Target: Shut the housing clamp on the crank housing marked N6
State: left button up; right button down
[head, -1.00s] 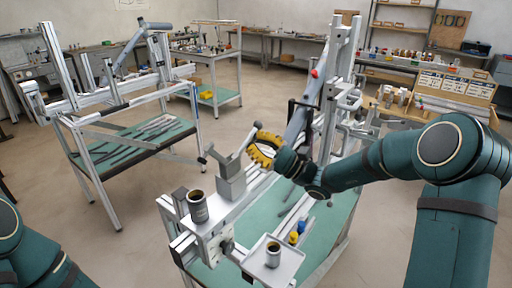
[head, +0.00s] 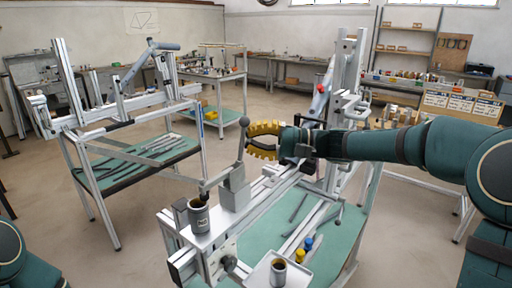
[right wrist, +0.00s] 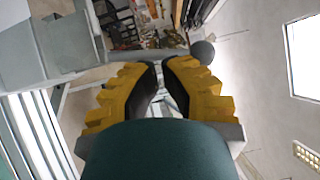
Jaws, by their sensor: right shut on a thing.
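The housing clamp (head: 235,190) is a grey block with a lever and a round knob (head: 244,121). Its lever (head: 241,155) stands nearly upright. Its flat arm (head: 215,179) slopes down left to the top of a dark grey crank housing (head: 199,218); I cannot tell whether it touches. The housing stands upright with a pale label too small to read. My right gripper (head: 252,141), with yellow fingers, is shut on the lever below the knob. In the right wrist view the knob (right wrist: 203,52) shows beside the fingertips (right wrist: 162,74); the grip itself is hidden. My left gripper is out of view.
A small tray (head: 298,270) at the front holds another dark cup-like part (head: 278,271). Blue and yellow knobs (head: 308,243) stand nearby. An upright aluminium frame (head: 345,90) rises behind my right forearm. Another framed bench (head: 120,165) stands left across open floor.

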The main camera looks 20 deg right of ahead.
jog(key=shift+s+a+r+n+g+h+b, duration=0.3)
jog(key=shift+s+a+n+h+b, duration=0.15)
jog(key=shift+n, duration=0.35)
jog(key=shift+w, duration=0.15)
